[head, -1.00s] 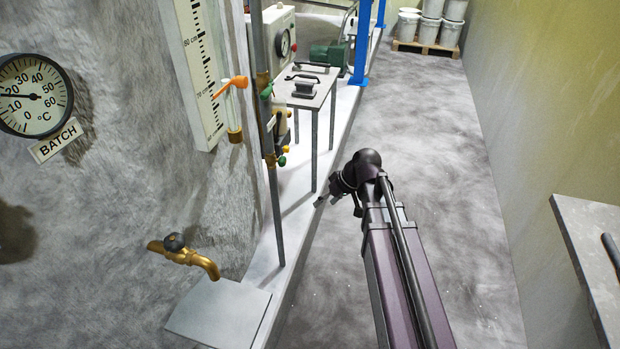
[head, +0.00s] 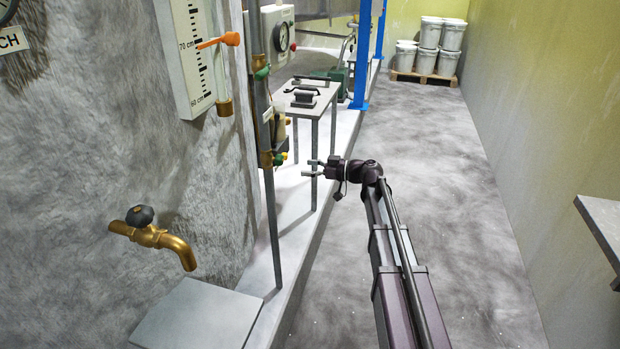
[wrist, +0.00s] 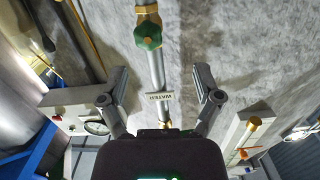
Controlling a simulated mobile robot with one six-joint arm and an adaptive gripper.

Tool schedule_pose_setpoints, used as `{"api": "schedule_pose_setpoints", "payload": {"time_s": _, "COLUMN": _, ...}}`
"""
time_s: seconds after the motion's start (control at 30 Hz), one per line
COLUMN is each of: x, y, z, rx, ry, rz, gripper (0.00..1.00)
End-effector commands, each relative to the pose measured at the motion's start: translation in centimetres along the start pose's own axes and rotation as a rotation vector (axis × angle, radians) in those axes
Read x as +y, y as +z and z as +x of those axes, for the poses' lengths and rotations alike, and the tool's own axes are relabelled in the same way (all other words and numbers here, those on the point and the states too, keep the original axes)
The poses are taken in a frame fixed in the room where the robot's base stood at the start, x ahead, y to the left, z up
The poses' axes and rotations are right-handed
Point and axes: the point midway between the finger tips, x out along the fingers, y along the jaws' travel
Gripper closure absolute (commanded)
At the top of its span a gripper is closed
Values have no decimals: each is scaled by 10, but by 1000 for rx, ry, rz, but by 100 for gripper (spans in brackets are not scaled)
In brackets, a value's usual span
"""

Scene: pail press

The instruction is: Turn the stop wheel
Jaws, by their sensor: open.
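A green wheel (wrist: 148,33) sits on a brass-ended valve on a grey pipe, near the top of the wrist view. In the head view, a small green wheel (head: 279,159) shows low on the upright pipe (head: 272,220), with another green part (head: 262,73) higher up. My gripper (head: 309,168) is open and empty, to the right of the pipe in the head view, fingers pointing left. In the wrist view my gripper (wrist: 161,85) has its fingers apart, with the pipe beyond between them.
A brass tap (head: 165,243) with a dark knob is on the wall at left. A level scale (head: 188,55) hangs above it. A small grey table (head: 304,104) stands behind the gripper, near a blue post (head: 362,60). The floor on the right is open. A grey shelf (head: 607,225) juts in at right.

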Motion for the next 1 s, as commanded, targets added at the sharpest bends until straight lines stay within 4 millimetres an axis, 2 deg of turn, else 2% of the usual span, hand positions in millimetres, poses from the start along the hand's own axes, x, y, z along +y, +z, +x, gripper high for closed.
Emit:
{"api": "schedule_pose_setpoints", "payload": {"time_s": 0.03, "x": 8, "y": 5, "z": 1, "rx": 26, "ry": 5, "rz": -19, "gripper": 17}}
{"api": "schedule_pose_setpoints", "payload": {"time_s": 0.2, "x": 16, "y": 0, "z": 0, "rx": 76, "ry": 15, "rz": -58, "gripper": 17}}
{"api": "schedule_pose_setpoints", "payload": {"time_s": 0.7, "x": 16, "y": -2, "z": 2, "rx": 81, "ry": 15, "rz": -62, "gripper": 17}}
{"api": "schedule_pose_setpoints", "payload": {"time_s": 1.0, "x": 16, "y": -3, "z": 18, "rx": 80, "ry": 14, "rz": -62, "gripper": 17}}
